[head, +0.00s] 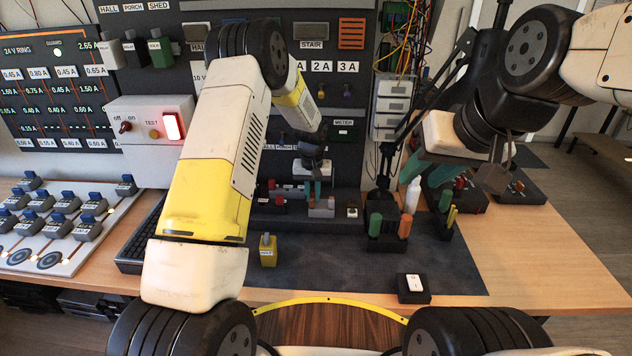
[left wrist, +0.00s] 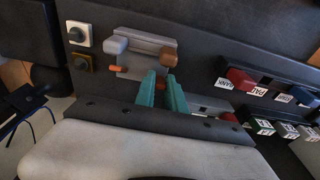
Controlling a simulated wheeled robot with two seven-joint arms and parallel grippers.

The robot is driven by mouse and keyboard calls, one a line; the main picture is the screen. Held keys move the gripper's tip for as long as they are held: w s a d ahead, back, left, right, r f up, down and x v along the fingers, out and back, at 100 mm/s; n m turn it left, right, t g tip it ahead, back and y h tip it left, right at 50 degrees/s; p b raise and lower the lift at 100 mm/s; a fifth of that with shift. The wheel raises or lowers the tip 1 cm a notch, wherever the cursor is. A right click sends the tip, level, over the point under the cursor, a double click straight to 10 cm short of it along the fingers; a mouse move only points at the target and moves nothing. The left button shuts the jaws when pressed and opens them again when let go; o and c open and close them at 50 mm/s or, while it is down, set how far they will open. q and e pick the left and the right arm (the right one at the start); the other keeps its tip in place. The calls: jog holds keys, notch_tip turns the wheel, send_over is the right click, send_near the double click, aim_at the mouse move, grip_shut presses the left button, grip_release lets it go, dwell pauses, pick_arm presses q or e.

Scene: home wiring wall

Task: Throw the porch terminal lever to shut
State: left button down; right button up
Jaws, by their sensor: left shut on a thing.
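A grey terminal block (head: 320,211) stands low at the panel's foot in the head view. In the left wrist view the block (left wrist: 146,50) carries a pale grey knob (left wrist: 115,45) and a brown knob (left wrist: 168,57). A small orange lever-like piece (left wrist: 117,70) sticks out at its left. My left gripper (head: 312,188) is at the block, its teal fingers (left wrist: 162,80) close together around a second orange piece (left wrist: 160,86), mostly hidden. No porch label is readable on the block. My right gripper (head: 430,175) hangs away to the right, its teal fingers apart and apparently empty.
A dark stand (head: 388,240) with green and orange tool handles and a white bottle (head: 412,195) stand to the right. A yellow tagged block (head: 268,250) and a white switch (head: 413,287) lie on the dark mat. Red and dark labelled parts (left wrist: 240,79) sit right of the block.

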pick_arm(q)
jog(key=shift+s+f+t, duration=0.1)
jog(key=shift+s+t, duration=0.1)
jog(key=shift+t, duration=0.4)
jog(key=c, duration=1.4)
grip_release()
jog(key=v, duration=0.7)
jog(key=shift+r, duration=0.4)
jog(key=shift+s+r, duration=0.1)
